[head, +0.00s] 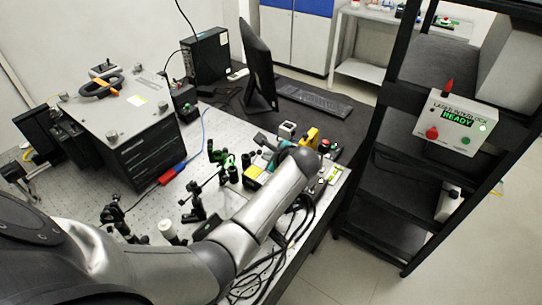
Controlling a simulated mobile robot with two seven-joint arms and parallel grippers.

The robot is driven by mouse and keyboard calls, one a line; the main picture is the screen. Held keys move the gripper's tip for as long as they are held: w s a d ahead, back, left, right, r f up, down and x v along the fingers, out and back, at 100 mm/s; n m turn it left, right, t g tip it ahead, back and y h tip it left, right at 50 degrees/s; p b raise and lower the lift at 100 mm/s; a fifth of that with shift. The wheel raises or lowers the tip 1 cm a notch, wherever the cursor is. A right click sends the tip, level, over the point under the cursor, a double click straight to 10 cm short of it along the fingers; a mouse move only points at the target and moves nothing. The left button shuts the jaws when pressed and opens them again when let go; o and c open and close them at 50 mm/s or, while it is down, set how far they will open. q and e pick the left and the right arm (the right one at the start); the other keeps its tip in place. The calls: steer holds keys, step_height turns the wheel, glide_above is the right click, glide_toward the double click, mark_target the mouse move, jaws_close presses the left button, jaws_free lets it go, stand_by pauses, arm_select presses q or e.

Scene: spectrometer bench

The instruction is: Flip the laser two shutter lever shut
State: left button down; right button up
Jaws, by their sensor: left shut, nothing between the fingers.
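My left arm reaches in from the lower left across the optical bench (150,190). My left gripper (264,141) is at the far end of the arm, among small devices near the bench's right side, and is shut and empty. It is small here, and the forearm and wrist cover part of the area around it. A yellow-labelled box (254,172) and a yellow device (309,137) are close to the gripper. I cannot make out the laser two shutter lever or its position, nor whether the gripper touches anything. My right gripper is not in view.
Black optic mounts (196,203) stand left of the arm. A large dark box with a pale top (118,112) stands at the left. A monitor (258,65) and keyboard (315,101) are behind. Cables hang at the front edge. A black rack holds a "READY" interlock box (455,122).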

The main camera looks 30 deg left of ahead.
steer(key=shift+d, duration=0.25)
arm_select(q)
steer(key=shift+s+r+n+t, duration=0.2)
steer(key=shift+r+n+t, duration=0.15)
steer(key=shift+t, duration=0.15)
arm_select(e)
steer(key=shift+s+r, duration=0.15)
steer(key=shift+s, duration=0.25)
